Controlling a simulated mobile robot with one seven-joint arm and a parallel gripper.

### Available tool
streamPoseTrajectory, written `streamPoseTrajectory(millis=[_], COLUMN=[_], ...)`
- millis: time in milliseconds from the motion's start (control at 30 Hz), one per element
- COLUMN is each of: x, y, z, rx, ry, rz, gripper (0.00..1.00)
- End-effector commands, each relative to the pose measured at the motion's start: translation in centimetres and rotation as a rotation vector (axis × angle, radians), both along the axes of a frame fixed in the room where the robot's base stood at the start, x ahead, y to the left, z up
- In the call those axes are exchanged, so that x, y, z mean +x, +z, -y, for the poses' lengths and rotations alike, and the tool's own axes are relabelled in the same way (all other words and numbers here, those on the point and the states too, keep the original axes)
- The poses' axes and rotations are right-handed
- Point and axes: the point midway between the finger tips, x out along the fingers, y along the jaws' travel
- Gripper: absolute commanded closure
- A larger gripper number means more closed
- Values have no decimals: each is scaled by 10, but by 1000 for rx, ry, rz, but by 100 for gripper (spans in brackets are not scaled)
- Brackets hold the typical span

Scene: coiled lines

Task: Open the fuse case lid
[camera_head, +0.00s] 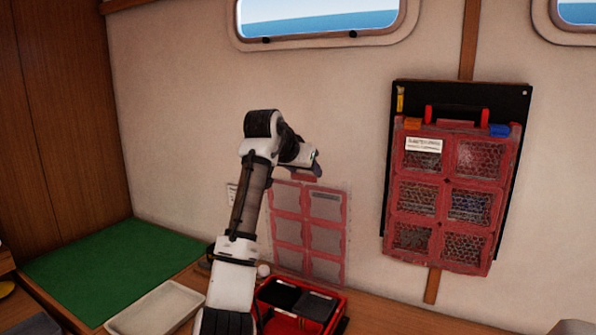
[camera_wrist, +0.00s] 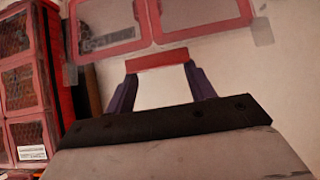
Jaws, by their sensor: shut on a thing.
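The fuse case (camera_head: 337,318) is a red box on the bench, with dark compartments showing inside. Its lid (camera_head: 276,226), red-framed with clear windows, stands raised roughly upright behind it, near the wall. The lid's windows also fill the top of the wrist view (camera_wrist: 150,42). My gripper (camera_head: 306,174) is at the lid's upper edge. In the wrist view its two dark purple fingers (camera_wrist: 160,68) are shut on the red tab (camera_wrist: 157,58) at that edge. My arm hides the left part of the case and some of the lid.
A red case with mesh windows (camera_head: 433,225) hangs on a black board to the right. A pale tray (camera_head: 158,308) lies left of my arm, beside a green mat (camera_head: 110,262). The wall is close behind the lid.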

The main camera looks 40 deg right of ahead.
Motion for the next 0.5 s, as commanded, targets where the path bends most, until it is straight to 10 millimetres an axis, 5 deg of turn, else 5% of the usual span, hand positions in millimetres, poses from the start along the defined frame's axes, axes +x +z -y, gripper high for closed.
streamPoseTrajectory(millis=[367, 400, 500], x=[-1, -1, -1], y=[2, 2, 2], z=[0, 0, 0], rx=[-1, 0, 0], ry=[-1, -1, -1], rz=[1, 1, 1], gripper=[87, 42, 29])
